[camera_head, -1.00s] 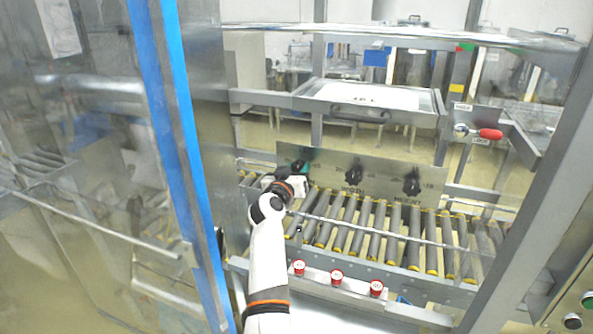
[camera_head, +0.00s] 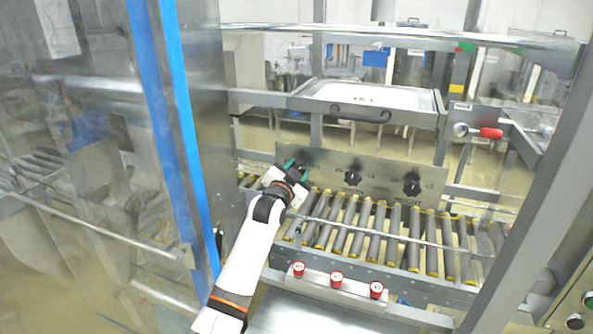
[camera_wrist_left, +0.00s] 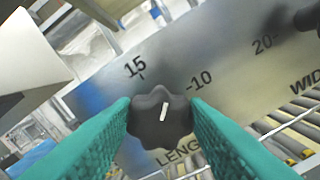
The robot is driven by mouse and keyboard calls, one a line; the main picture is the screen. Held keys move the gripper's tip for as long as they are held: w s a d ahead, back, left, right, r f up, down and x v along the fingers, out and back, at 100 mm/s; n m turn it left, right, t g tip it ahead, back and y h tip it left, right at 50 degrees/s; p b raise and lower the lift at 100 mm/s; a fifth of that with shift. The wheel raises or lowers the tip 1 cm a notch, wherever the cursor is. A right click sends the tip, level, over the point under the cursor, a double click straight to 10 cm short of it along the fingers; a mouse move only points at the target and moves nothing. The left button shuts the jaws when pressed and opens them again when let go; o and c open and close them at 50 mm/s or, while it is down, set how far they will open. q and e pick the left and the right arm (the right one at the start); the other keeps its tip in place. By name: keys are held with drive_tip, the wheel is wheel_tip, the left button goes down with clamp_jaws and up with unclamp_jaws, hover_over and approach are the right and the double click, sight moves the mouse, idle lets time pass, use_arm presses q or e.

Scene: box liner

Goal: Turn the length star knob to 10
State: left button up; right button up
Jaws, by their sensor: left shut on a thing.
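The black length star knob (camera_wrist_left: 158,118) sits between the green fingers of my left gripper (camera_wrist_left: 160,120) in the left wrist view. The fingers are shut on its two sides. The knob's white mark points up and slightly right, between the printed 15 and 10. The word LENGTH shows partly below the knob. In the head view my left gripper (camera_head: 290,168) is at the left end of the metal panel (camera_head: 385,168), and it mostly hides the knob. My right gripper is not in view.
Two more black knobs, a middle one (camera_head: 352,174) and a right one (camera_head: 412,184), are on the same panel. Rollers (camera_head: 390,235) run below it. Three red buttons (camera_head: 336,279) stand on the front rail. A glass door with a blue-edged frame (camera_head: 170,130) is left of my arm.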

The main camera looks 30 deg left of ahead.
use_arm(q)
drive_tip(key=shift+d+f+m+p, duration=0.1)
drive_tip(key=shift+m+p, duration=0.35)
drive_tip(key=shift+m, duration=1.8)
drive_tip(key=shift+f+m+p, duration=0.1)
drive_tip(key=shift+m+p, duration=0.3)
drive_tip(key=shift+m, duration=1.85)
drive_tip(key=o, duration=1)
drive_tip(key=shift+c, duration=0.2)
drive_tip(key=b+v, duration=0.3)
drive_tip(key=v, duration=0.9)
